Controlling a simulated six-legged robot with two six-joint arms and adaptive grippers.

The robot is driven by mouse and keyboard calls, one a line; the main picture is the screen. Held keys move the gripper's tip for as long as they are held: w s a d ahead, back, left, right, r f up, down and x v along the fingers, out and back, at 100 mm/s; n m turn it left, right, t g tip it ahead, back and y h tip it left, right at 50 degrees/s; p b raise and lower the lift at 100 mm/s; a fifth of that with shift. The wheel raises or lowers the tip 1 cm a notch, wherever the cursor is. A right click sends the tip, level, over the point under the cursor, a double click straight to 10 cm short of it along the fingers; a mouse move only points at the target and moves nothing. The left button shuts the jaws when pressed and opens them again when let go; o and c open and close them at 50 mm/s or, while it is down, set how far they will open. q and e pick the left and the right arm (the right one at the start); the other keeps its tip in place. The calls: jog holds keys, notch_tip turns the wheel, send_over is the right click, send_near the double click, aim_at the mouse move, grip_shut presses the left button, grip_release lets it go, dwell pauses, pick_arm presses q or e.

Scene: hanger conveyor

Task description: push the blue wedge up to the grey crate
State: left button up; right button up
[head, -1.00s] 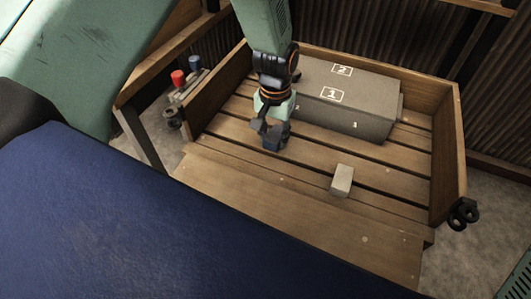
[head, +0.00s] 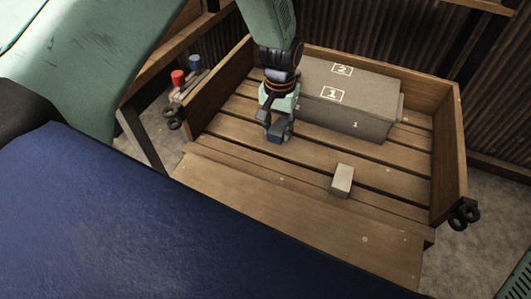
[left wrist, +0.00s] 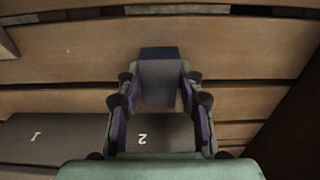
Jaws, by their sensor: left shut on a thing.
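The blue wedge (head: 274,137) is a small dark blue block on the slatted wooden floor, left of the front corner of the grey crate. My left gripper (head: 280,130) points down and is shut on it. In the left wrist view the wedge (left wrist: 159,82) sits between the fingertips of the left gripper (left wrist: 159,100). The grey crate (head: 350,108) is a long box marked 1 and 2, right of and behind my gripper. A small gap seems to separate wedge and crate in the head view. My right gripper is not in view.
A small pale block (head: 342,180) stands on the slats in front of the crate. Wooden side walls (head: 447,150) bound the slatted floor (head: 260,165). A red knob (head: 178,77) and a blue knob (head: 195,63) are outside at left. The front slats are mostly clear.

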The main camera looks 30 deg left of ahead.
pick_arm(q)
jog(key=shift+w, duration=0.55)
jog(key=shift+w, duration=0.2)
jog(key=o, duration=1)
jog(key=shift+o, duration=0.2)
notch_tip(320, 180, up, 12)
dwell(0.4)
